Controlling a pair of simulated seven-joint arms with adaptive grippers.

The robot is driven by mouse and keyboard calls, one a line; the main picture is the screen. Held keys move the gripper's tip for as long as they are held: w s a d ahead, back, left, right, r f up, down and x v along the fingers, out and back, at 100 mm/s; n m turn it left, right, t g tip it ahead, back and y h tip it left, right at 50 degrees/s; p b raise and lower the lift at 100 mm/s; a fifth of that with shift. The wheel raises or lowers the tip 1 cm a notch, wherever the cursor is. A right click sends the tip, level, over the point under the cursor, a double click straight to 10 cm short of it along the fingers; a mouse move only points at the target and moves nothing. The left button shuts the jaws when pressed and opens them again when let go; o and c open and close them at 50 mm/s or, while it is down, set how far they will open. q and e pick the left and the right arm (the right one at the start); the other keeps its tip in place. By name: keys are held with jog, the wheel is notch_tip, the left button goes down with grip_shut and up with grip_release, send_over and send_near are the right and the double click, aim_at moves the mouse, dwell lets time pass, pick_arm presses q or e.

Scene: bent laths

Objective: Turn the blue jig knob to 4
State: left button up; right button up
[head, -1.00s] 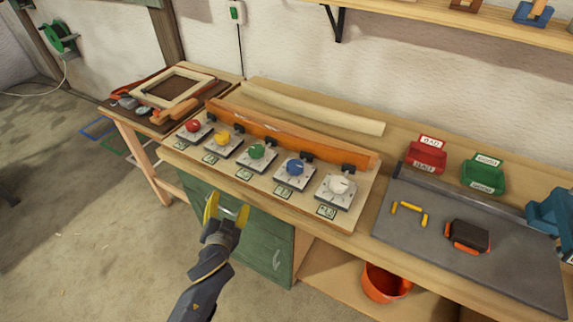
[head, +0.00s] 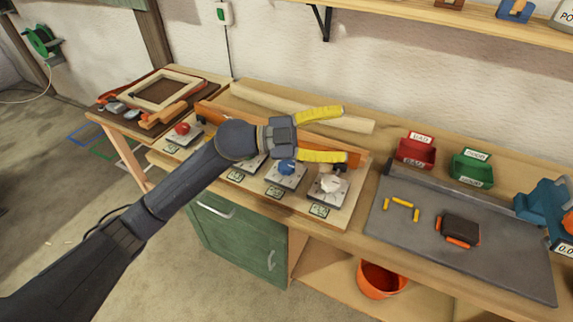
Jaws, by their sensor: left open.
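The blue jig knob (head: 287,167) sits on a pale square dial plate on the jig board, between the white knob (head: 331,183) and the knobs to its left. Its pointer setting is too small to read. My left gripper (head: 332,134) is open and empty, with yellow fingers spread above the orange lath (head: 212,112) at the back of the jig. Its lower finger passes just above and behind the blue knob in the picture. The red knob (head: 182,128) shows at the left. My left arm hides the yellow knob and most of the green one. My right gripper is not in view.
Red (head: 416,153) and green (head: 472,170) bins stand to the right, beyond a grey mat (head: 400,232) with yellow pieces and a dark block (head: 460,229). An orange bucket (head: 380,279) is below the bench.

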pick_arm(q)
notch_tip(320, 180, down, 3)
jog(key=w+a+g+y, duration=0.1)
jog(key=w+y, duration=0.1)
jog(key=y, duration=0.2)
jog(key=n+t+y, duration=0.1)
jog(key=n+y, duration=0.7)
jog(key=y, duration=0.3)
send_near(286, 165)
jog(key=x, duration=1)
jog(key=shift+d, duration=0.1)
jog(key=c, duration=1.3)
